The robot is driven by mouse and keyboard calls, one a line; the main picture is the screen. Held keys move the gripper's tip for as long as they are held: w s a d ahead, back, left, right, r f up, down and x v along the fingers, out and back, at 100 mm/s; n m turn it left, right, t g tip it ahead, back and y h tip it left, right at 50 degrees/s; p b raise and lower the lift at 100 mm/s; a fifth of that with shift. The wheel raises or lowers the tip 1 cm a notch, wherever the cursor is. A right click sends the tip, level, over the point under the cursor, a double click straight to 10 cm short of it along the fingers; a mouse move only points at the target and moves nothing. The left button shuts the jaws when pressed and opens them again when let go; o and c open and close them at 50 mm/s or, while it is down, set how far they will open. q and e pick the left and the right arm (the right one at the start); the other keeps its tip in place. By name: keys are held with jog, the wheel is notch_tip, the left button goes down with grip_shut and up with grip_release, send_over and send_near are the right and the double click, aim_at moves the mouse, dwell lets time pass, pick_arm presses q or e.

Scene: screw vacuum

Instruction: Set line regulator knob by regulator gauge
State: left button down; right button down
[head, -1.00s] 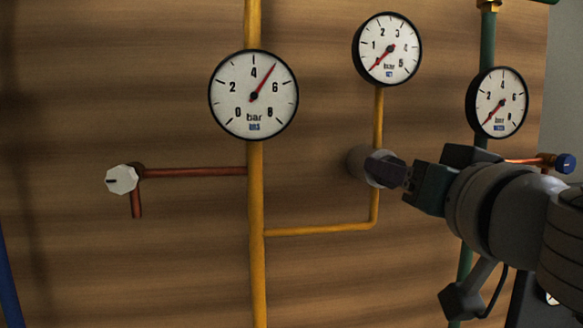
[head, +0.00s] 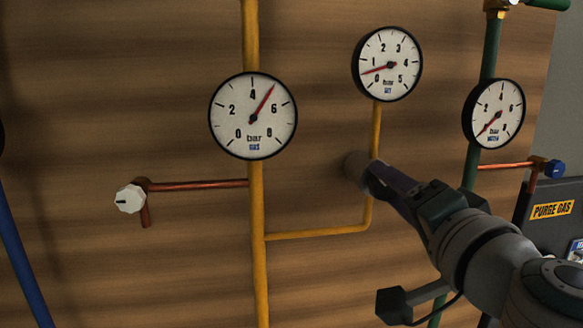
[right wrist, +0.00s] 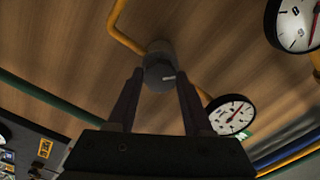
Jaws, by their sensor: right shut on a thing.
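The grey regulator knob (head: 356,168) is on the yellow pipe on the wooden panel, partly hidden by my right gripper (head: 385,182). My right gripper is shut on the knob. The right wrist view shows the knob (right wrist: 160,74), with a white mark on its face, between the two fingers (right wrist: 159,82). The regulator gauge (head: 387,64) above it reads 0 to 5 bar. Its red needle points left and slightly down, between 0 and 1. My left gripper is not in view.
A larger gauge (head: 253,116) on the main yellow pipe (head: 257,220) reads about 5 bar. A white knob (head: 130,199) sits on a copper pipe at left. A third gauge (head: 494,114), a blue knob (head: 555,168) and a purge gas sign (head: 552,210) are at right.

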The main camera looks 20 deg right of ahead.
jog(key=shift+d+m+p, duration=0.1)
jog(key=shift+m+p, duration=0.5)
jog(key=shift+m, duration=1.6)
jog(key=shift+c, duration=1.5)
grip_release()
